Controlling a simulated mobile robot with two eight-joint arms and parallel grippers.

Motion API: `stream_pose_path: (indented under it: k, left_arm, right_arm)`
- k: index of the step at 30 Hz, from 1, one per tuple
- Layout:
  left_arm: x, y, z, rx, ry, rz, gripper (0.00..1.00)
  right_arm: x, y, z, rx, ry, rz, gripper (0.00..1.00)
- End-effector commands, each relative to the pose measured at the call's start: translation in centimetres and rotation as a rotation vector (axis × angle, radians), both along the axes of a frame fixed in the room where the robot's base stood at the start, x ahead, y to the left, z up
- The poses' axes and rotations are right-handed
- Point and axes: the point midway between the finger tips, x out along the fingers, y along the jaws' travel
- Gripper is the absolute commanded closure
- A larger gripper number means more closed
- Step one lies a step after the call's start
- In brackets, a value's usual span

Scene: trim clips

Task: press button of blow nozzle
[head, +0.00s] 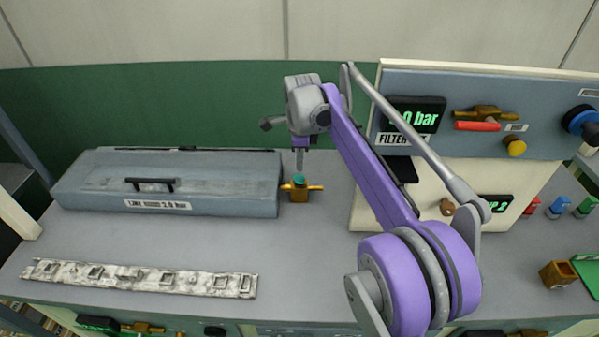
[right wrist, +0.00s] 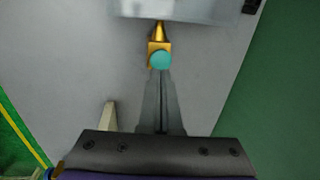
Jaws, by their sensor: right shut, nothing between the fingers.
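The blow nozzle (head: 301,192) is a small brass fitting with a teal button (head: 299,180) on top. It sits on the grey bench at the right end of a long grey box. In the right wrist view the brass body (right wrist: 159,47) shows beyond the round teal button (right wrist: 160,60). My right gripper (head: 299,168) is shut and points down just above the button. In the right wrist view its closed fingertips (right wrist: 161,72) overlap the button's edge; I cannot tell whether they touch it. My left gripper is not in view.
The long grey box (head: 90,185) has a black handle and a "2.0 bar" label. A pale slotted strip (head: 140,279) lies in front. A panel (head: 545,127) with valves and a display stands at right.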

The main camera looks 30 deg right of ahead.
Motion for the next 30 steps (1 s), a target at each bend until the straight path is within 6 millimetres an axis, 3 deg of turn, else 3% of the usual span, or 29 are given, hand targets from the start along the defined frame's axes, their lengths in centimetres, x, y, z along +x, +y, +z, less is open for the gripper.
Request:
stream_pose_path:
  k: [3,7,21,30]
  left_arm:
    - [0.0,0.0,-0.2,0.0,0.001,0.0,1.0]
    - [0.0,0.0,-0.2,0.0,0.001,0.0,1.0]
    - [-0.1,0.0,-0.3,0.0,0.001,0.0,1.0]
    - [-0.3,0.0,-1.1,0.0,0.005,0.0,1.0]
  right_arm:
    - [0.3,-0.1,-2.0,0.0,0.0,0.0,1.0]
    - [0.5,-0.2,-3.3,0.0,0.0,0.0,1.0]
    - [0.6,-0.2,-4.1,0.0,0.0,0.0,1.0]
    - [0.7,-0.3,-6.3,0.002,0.003,0.0,1.0]
